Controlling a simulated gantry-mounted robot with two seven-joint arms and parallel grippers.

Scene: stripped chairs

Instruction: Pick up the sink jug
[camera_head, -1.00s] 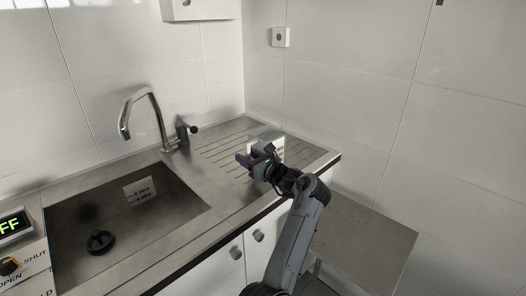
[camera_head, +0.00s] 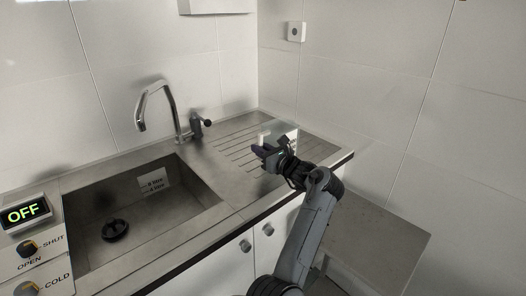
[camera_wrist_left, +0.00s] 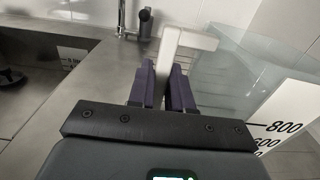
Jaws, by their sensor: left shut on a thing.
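The sink jug (camera_head: 284,132) is a pale, see-through measuring jug on the ridged draining board, right of the sink. It is mostly hidden behind my left gripper (camera_head: 259,151) in the head view. In the left wrist view, the clear jug (camera_wrist_left: 235,85) shows a white strip with black marks such as 800. Its white handle (camera_wrist_left: 186,38) stands between the purple fingers of my left gripper (camera_wrist_left: 163,88), which is shut on it. I cannot tell whether the jug's base touches the board. My right gripper is not in view.
The sink basin (camera_head: 150,205) with its tap (camera_head: 165,105) lies left of the jug. A control panel (camera_head: 30,245) reading OFF is at far left. Tiled walls close off the back and right. A lower, bare surface (camera_head: 375,240) lies to the right.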

